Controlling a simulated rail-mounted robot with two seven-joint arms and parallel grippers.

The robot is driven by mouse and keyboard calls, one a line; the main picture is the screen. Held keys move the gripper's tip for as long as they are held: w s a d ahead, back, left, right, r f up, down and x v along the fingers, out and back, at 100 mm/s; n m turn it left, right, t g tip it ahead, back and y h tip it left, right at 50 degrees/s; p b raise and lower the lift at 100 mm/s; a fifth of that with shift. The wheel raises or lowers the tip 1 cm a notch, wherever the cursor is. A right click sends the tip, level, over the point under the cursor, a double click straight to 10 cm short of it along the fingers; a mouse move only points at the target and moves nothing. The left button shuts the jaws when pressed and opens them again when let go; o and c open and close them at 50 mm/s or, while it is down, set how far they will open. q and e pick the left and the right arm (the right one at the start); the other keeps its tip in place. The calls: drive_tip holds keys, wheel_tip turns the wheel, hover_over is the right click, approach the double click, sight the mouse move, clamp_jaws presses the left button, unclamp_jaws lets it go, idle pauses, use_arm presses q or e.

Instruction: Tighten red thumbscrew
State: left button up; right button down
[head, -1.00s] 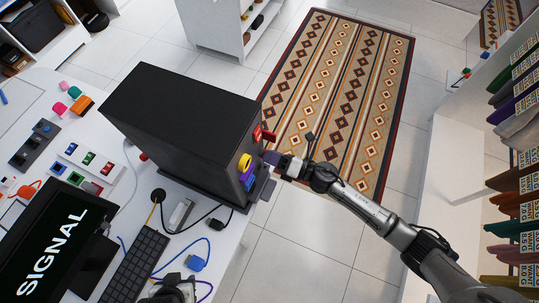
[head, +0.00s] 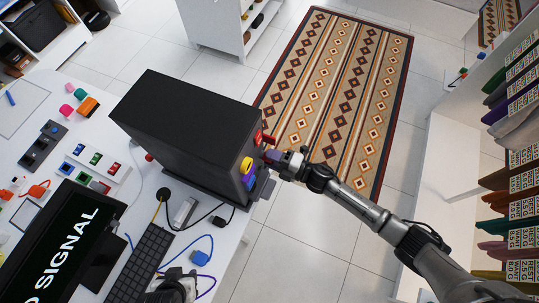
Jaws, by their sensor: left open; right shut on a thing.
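A tall black case (head: 185,120) stands on the white desk. On its right end face are a yellow round part (head: 246,165), a blue part (head: 249,184) and a red part, the likely red thumbscrew (head: 268,139), near the top. My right gripper (head: 272,156) is at this end face, just below and beside the red part. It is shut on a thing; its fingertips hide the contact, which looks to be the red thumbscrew. My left gripper (head: 176,280) is low in the picture, open and empty, near the keyboard.
A keyboard (head: 141,264), a monitor (head: 61,243), a blue connector (head: 200,258) and cables crowd the desk. Switch panels (head: 95,160) stand to the left. Open floor and a patterned rug (head: 338,90) lie beyond the case. Hanging clothes (head: 516,180) line the right edge.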

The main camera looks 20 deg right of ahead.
drive_tip(key=m+p, duration=0.2)
drive_tip(key=m, duration=0.3)
drive_tip(key=shift+r, duration=0.1)
drive_tip(key=m+p, duration=0.1)
drive_tip(key=m, duration=0.2)
drive_tip(key=shift+m, duration=0.4)
drive_tip(key=c, duration=0.8)
unclamp_jaws()
drive_tip(key=shift+o, duration=0.4)
drive_tip(key=shift+o, duration=0.4)
drive_tip(key=shift+o, duration=0.8)
